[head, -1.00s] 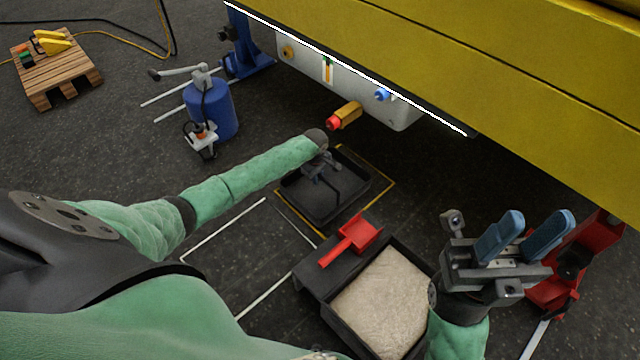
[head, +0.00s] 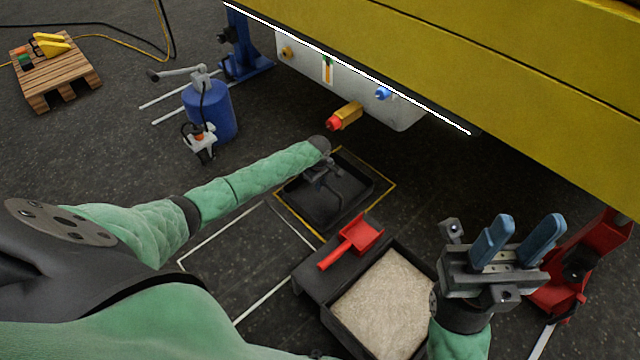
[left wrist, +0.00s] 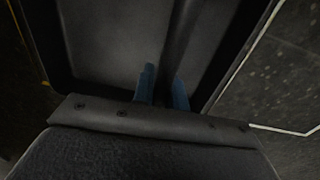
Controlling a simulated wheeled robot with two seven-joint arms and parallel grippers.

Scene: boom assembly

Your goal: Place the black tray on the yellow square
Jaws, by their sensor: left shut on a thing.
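The black tray (head: 350,187) lies within the yellow square outline (head: 386,190) on the floor, under the side of the yellow boom. Yellow line shows around its edges in the head view. My left gripper (head: 326,186) is over the tray, shut on its bar-like handle. In the left wrist view the two blue fingers (left wrist: 162,90) are on either side of the dark bar, with the tray floor (left wrist: 110,45) behind. I cannot tell whether the tray touches the floor. My right gripper (head: 516,242) is open and empty at the right.
A black bin of sand-like granules (head: 384,305) with a red scoop (head: 354,240) on its ledge stands in front of the tray. A gold fitting with a red tip (head: 344,116) juts out behind. A blue drum (head: 210,110) stands left; a white floor outline (head: 222,232) is clear.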

